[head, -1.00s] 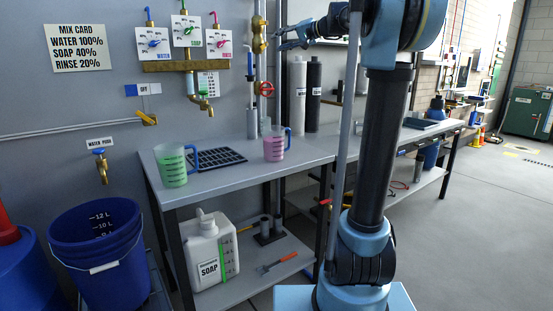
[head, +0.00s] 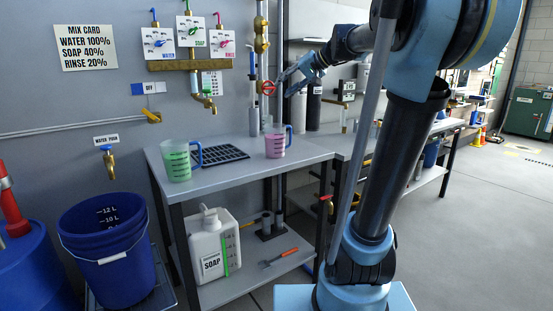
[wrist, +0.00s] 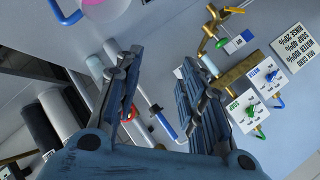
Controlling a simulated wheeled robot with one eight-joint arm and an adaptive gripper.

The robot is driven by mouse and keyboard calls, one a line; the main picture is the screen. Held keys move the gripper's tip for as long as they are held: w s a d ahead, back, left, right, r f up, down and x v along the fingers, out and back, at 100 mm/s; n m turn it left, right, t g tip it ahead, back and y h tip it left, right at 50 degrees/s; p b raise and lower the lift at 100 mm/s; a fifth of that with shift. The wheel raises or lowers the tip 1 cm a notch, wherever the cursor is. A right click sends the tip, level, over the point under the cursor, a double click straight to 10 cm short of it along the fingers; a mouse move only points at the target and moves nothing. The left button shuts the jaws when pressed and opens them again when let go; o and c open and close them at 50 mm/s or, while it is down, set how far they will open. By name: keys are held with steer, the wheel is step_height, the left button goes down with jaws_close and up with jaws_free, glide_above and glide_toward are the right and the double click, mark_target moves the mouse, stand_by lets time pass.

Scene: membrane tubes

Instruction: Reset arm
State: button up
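My gripper (head: 284,78) is raised above the back of the workbench, near the red valve wheel (head: 268,87) and the upright pipes. In the wrist view my gripper (wrist: 165,72) has its two fingers spread apart. Nothing is held between them. A blue-handled tool and pipework show beyond the gap. My arm (head: 400,150) rises from its base at the front right and bends left at the top. The view does not show whether the fingers touch the wheel.
A jug of green liquid (head: 177,160) and a jug of pink liquid (head: 276,143) stand on the bench (head: 225,172). Dial taps (head: 190,38) are on the wall. A soap container (head: 212,245) sits on the lower shelf. A blue bucket (head: 105,250) stands left. Open floor lies right.

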steer(key=s+d+f+g+h, duration=0.1)
steer(key=s+d+f+h, duration=0.2)
steer(key=s+f, duration=0.7)
steer(key=s+d+f+g+h, duration=0.1)
steer(key=s+d+f+h, duration=0.2)
steer(key=s+d+f, duration=0.4)
steer(key=s+d+f+g+h, duration=0.2)
steer(key=s+d+f, duration=0.3)
steer(key=s+f, duration=0.9)
step_height(320, 180, down, 8)
steer(key=shift+s+d+r+h, duration=0.15)
steer(key=shift+s+h, duration=0.15)
steer(key=shift+h, duration=0.5)
steer(key=shift+w+f, duration=0.25)
steer(key=shift+w, duration=0.2)
